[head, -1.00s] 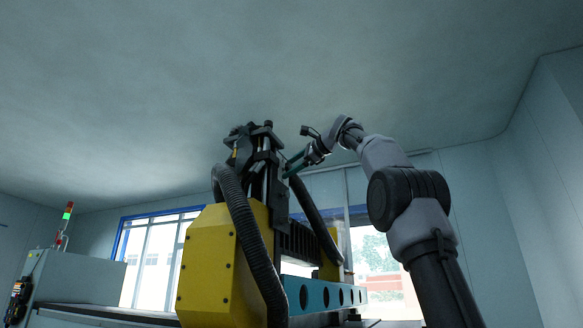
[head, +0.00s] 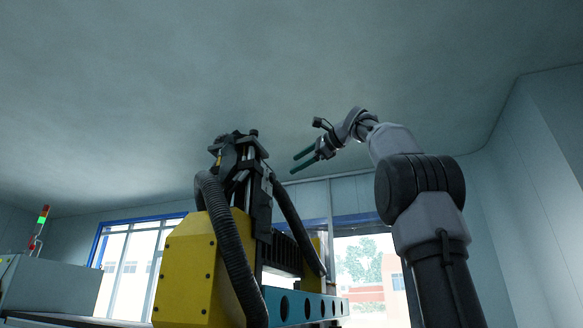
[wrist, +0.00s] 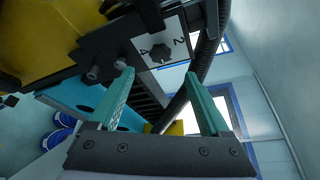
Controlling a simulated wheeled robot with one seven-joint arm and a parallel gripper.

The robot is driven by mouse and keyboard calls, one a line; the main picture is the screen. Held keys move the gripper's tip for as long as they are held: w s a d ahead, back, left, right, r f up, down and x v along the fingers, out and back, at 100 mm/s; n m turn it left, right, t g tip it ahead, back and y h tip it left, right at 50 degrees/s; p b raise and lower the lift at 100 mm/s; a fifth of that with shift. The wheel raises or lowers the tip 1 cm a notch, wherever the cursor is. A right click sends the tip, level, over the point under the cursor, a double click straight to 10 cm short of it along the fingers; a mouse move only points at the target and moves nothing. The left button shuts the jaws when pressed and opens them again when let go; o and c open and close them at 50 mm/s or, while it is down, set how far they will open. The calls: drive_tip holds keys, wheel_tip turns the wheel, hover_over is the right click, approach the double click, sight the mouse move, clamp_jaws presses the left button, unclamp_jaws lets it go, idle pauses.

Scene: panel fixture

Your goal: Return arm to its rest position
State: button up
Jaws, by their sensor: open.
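My gripper (head: 298,162) is raised on my arm at the upper right of the machine in the head view. Its two green fingers are apart, with nothing between them. In the wrist view my gripper (wrist: 160,90) shows the same spread, empty fingers. Beyond them is a white panel (wrist: 165,50) with a dark knob (wrist: 160,54) and the marks 2 and 4. The fingers appear clear of the panel and knob. In the head view the panel face cannot be made out.
The yellow machine (head: 190,265) with black corrugated hoses (head: 228,240) and a teal perforated beam (head: 305,306) stands left of my arm. A grey cabinet (head: 50,285) with a signal light (head: 41,222) is at far left. Space above is free up to the ceiling.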

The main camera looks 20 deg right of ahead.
idle(0.6)
drive_tip(key=s+f+n+g+h, duration=0.2)
drive_tip(key=s+f+n, duration=0.2)
drive_tip(key=f, duration=1.4)
drive_tip(key=s+f+n+g+h, duration=0.2)
drive_tip(key=s+f+n, duration=0.2)
drive_tip(key=s+f, duration=0.6)
drive_tip(key=s+f+n+g+h, duration=0.2)
drive_tip(key=s+f, duration=0.5)
drive_tip(key=f, duration=2.1)
drive_tip(key=shift+d+f+n+h, duration=0.2)
drive_tip(key=shift+n+h, duration=0.3)
drive_tip(key=shift+n, duration=0.6)
drive_tip(key=shift+w, duration=0.1)
